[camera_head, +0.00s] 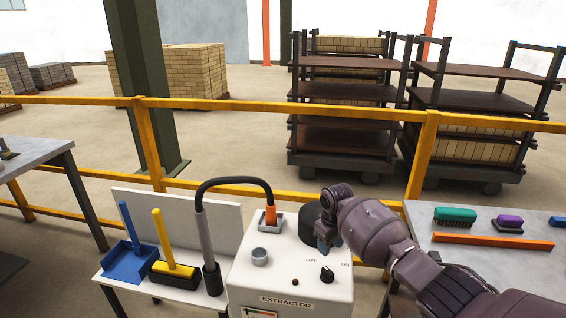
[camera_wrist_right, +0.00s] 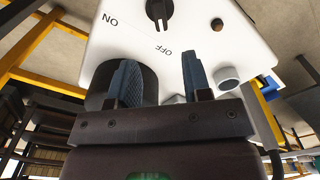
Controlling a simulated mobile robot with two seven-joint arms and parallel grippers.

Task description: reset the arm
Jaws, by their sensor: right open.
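My right gripper (camera_head: 325,246) is over the top of the white extractor box (camera_head: 290,276), beside the black round part (camera_head: 311,224) at its back right corner. In the right wrist view the two blue-grey fingers of the right gripper (camera_wrist_right: 160,82) stand apart with nothing between them. The black knob (camera_head: 327,274) sits on the box top between the printed words OFF and ON, and it also shows at the top of the right wrist view (camera_wrist_right: 159,10). My left gripper is in neither view.
A blue dustpan (camera_head: 128,262) and a yellow-handled brush (camera_head: 172,262) stand on the left. The right table (camera_head: 490,275) holds brushes and an orange bar (camera_head: 492,242). A yellow railing (camera_head: 230,106) runs behind.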

